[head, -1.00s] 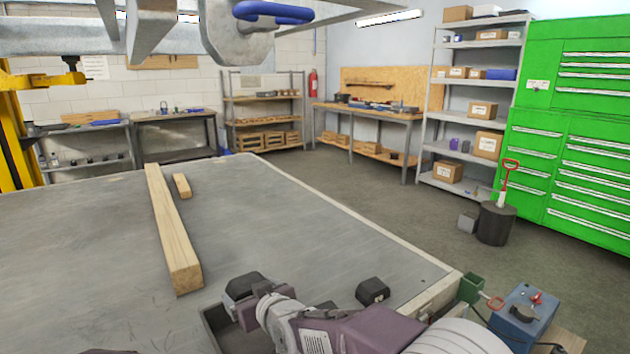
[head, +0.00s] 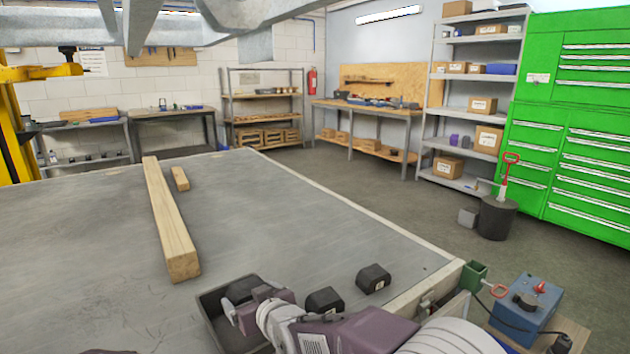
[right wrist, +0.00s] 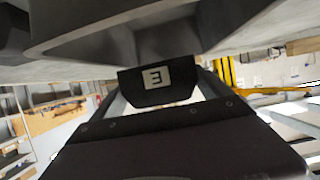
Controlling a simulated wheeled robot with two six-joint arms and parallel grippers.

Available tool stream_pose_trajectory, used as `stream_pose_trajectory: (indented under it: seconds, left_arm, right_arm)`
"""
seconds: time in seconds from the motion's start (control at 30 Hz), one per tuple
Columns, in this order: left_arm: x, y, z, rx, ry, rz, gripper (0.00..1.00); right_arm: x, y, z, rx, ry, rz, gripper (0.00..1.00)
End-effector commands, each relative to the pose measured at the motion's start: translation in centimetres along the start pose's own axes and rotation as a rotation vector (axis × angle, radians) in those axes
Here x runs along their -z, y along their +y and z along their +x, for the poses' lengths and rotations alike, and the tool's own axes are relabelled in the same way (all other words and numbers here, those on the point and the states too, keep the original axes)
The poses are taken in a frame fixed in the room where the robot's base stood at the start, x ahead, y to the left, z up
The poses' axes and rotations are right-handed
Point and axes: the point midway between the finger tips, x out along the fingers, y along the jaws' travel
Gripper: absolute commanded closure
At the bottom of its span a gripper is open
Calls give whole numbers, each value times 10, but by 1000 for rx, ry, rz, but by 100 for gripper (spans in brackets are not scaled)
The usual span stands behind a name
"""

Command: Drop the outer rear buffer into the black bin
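The black bin (head: 206,318) sits at the front of the grey table, partly hidden by my right arm. My right gripper (head: 240,301) is low over it, its fingers on either side of a black buffer (head: 241,287). The right wrist view, which is upside down, shows this buffer (right wrist: 158,80) between the fingers, its white label facing the camera and the bin wall (right wrist: 90,25) close behind. The fingers seem to touch its sides. Two more black buffers, a nearer one (head: 324,300) and a farther one (head: 373,278), lie right of the bin. My left gripper is out of view.
A long wooden beam (head: 168,220) and a short wood piece (head: 180,179) lie on the table (head: 280,220) behind the bin. A blue box (head: 525,302) and a green holder (head: 474,275) stand at the table's right edge. Grey metal frame parts hang overhead.

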Motion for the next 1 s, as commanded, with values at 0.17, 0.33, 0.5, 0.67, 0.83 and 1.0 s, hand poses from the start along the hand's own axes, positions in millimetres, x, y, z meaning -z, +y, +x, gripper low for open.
stream_pose_trajectory:
  seconds: [0.17,0.33,0.5,0.67,0.83,1.0]
  left_arm:
    - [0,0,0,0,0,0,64]
    - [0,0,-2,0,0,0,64]
    - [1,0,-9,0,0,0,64]
    - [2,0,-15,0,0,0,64]
    - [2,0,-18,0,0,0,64]
    - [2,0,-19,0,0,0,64]
  right_arm:
    - [1,0,0,0,1,0,0]
    - [0,0,-5,0,-2,0,0]
    - [3,0,-34,0,0,0,0]
    - [3,0,-65,1,1,0,0]
    - [2,0,-85,1,1,0,0]
    - [1,0,-91,0,1,0,0]
